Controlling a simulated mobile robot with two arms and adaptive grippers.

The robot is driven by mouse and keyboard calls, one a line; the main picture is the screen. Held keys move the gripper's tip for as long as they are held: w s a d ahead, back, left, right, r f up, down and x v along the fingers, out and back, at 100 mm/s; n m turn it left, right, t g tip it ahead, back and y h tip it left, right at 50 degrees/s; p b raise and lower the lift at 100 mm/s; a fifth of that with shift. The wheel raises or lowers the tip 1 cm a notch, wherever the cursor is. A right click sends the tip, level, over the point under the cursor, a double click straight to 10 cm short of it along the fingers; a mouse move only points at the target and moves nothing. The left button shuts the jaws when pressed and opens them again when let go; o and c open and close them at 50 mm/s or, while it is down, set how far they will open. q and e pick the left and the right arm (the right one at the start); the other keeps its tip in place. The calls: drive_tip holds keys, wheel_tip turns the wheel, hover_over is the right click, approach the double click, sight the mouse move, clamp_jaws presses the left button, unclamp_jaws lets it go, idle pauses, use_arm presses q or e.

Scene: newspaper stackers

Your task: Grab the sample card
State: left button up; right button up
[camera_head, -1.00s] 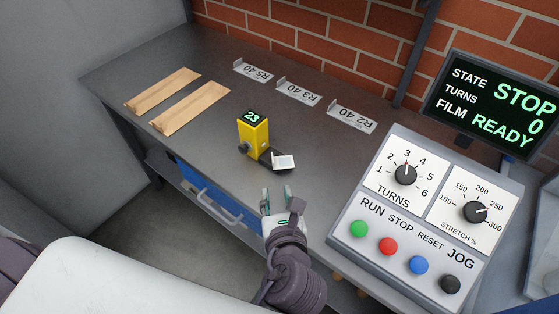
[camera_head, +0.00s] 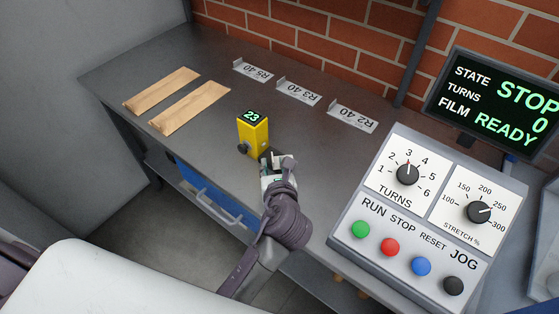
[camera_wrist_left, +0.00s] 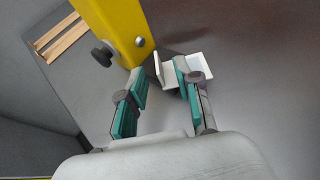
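The white sample card (camera_wrist_left: 203,70) sits beside the foot of the yellow device (camera_wrist_left: 118,28). It has an upright tab and a flat part. In the left wrist view, the teal-padded fingers of my left gripper (camera_wrist_left: 160,70) are open. The upright tab shows in the gap between the fingertips, and one finger covers part of the flat part. I cannot tell whether a finger touches the card. In the head view my left gripper (camera_head: 275,165) is beside the yellow device (camera_head: 253,134) and mostly hides the card. My right gripper is not in view.
Two wooden boards (camera_head: 190,107) lie at the left of the grey table (camera_head: 215,58). Several labelled metal plates (camera_head: 298,93) lie along the brick wall. A control panel (camera_head: 425,215) with knobs and buttons stands at the right, under a screen (camera_head: 500,105).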

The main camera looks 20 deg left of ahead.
use_arm(q)
clamp_jaws()
drive_tip(key=shift+r, duration=0.1)
idle(0.3)
